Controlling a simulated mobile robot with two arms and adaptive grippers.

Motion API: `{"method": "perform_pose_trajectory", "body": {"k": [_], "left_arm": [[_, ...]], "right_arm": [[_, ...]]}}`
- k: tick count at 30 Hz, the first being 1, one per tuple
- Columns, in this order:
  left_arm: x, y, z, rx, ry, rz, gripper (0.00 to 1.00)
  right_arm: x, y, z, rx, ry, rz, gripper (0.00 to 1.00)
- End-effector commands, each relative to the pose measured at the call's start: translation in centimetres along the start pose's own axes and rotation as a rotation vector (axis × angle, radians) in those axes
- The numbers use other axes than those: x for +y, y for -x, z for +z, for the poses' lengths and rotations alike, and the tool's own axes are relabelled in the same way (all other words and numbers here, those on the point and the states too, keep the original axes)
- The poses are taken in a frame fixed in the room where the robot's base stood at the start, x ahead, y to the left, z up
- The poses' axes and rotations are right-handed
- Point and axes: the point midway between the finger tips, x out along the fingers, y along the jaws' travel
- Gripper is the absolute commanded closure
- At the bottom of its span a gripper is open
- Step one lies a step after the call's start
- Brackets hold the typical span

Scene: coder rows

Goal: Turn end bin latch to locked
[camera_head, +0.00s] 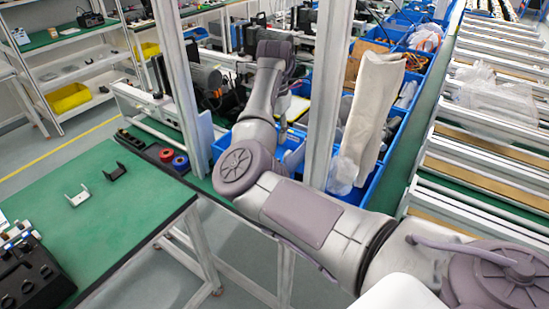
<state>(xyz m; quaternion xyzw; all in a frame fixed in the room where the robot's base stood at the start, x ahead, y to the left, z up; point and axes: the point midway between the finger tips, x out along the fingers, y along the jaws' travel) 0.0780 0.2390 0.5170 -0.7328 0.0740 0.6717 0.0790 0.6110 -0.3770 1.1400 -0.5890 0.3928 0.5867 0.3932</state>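A row of blue bins (373,184) runs from the middle of the head view toward the back right. The near bins hold clear plastic wrap and a tall pale wrapped piece (370,105). I cannot make out a latch on any bin. My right arm comes in from the lower right and reaches up and away across the near end of the row. Its wrist is beside the metal post, and its gripper does not show clearly beyond the wrist. My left arm and gripper are not in view.
Metal posts (327,90) stand close to my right arm. A green-topped table (110,215) at the left holds small brackets and a black case (30,275). White conveyor-like rails (490,150) fill the right. Shelves (75,50) stand at the back left, with open floor before them.

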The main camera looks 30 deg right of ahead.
Motion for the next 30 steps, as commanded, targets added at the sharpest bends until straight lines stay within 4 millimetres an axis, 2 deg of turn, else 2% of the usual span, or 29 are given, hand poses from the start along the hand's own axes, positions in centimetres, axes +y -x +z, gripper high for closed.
{"method": "perform_pose_trajectory", "body": {"k": [3, 6, 8, 15, 20, 27, 28, 30], "left_arm": [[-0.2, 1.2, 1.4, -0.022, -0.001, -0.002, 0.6], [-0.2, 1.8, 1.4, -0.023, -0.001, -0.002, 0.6], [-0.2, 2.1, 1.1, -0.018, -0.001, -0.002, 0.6], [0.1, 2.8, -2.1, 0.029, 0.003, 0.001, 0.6], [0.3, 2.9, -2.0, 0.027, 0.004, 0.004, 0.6], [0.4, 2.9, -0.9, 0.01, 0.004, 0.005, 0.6], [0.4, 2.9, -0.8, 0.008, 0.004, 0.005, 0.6], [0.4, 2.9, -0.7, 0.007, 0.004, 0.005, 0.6]], "right_arm": [[0.1, -2.5, 0.1, -0.004, 0.0, 0.003, 0.6], [0.1, -4.7, 0.1, -0.003, 0.0, 0.003, 0.6], [0.1, -5.8, 0.0, -0.003, 0.001, 0.003, 0.6], [0.1, -9.3, 0.0, 0.0, 0.0, 0.002, 0.6], [0.0, -10.2, 0.0, 0.001, 0.0, 0.0, 0.6], [0.0, -10.3, -0.1, 0.001, -0.001, -0.001, 0.6], [0.0, -10.3, -0.1, 0.001, -0.001, -0.001, 0.62], [0.1, -10.3, -0.1, 0.001, 0.0, -0.001, 0.74]]}}
